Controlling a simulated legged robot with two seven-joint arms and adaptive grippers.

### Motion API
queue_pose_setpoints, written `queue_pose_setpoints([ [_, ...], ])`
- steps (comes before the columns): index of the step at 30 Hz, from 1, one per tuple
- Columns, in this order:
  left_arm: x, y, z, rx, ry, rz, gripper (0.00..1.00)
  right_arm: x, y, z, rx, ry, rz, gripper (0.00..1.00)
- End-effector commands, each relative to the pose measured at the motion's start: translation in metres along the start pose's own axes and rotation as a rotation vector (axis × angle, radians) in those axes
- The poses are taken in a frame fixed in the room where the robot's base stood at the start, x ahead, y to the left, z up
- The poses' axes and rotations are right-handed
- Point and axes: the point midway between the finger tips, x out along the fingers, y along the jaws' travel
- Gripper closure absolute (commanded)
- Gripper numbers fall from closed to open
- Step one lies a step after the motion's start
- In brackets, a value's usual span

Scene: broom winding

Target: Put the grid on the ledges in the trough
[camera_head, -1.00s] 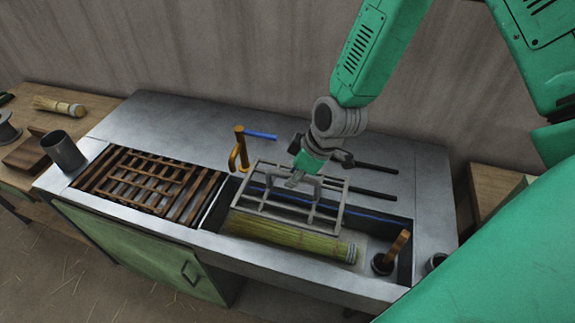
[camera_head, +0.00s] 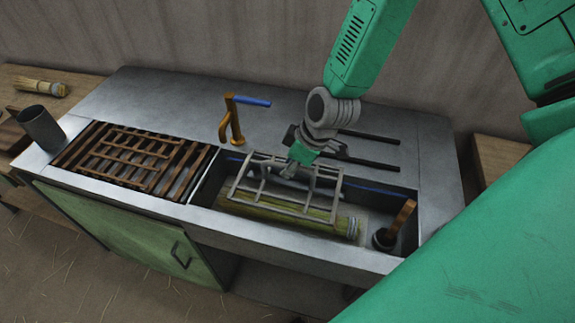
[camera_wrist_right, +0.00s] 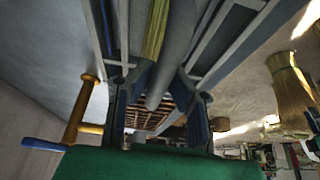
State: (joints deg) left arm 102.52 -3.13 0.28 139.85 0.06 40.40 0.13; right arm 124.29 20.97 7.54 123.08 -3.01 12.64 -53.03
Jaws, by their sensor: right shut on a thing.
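The grey metal grid (camera_head: 283,209) is over the trough (camera_head: 375,215) in the head view, above a bundle of green-yellow straw (camera_head: 335,219) lying in it. My right gripper (camera_head: 291,171) is shut on the middle of the grid from above. In the right wrist view, the fingers (camera_wrist_right: 160,100) close around a grey bar (camera_wrist_right: 172,60) of the grid. The ledges are hard to make out behind the grid, and I cannot tell whether the grid touches them. My left gripper is not in view.
A brass tap (camera_head: 232,120) with a blue lever stands behind the trough. A wooden-handled plunger (camera_head: 396,226) stands at the trough's right end. Two dark rails lie on the counter behind.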

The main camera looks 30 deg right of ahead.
Motion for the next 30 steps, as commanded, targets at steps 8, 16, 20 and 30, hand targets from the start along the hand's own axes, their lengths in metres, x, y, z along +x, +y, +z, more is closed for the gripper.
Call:
queue_pose_setpoints([
  [8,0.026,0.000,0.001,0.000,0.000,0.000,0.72,0.027,-0.001,0.010,-0.001,0.002,0.001,1.00],
  [16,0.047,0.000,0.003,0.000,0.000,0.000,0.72,0.050,0.000,0.020,0.000,0.003,0.001,1.00],
  [20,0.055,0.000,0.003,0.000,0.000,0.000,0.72,0.060,0.000,0.024,-0.001,0.002,0.000,1.00],
  [30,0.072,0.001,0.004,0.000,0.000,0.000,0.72,0.084,0.000,0.034,-0.001,0.002,0.000,1.00],
])
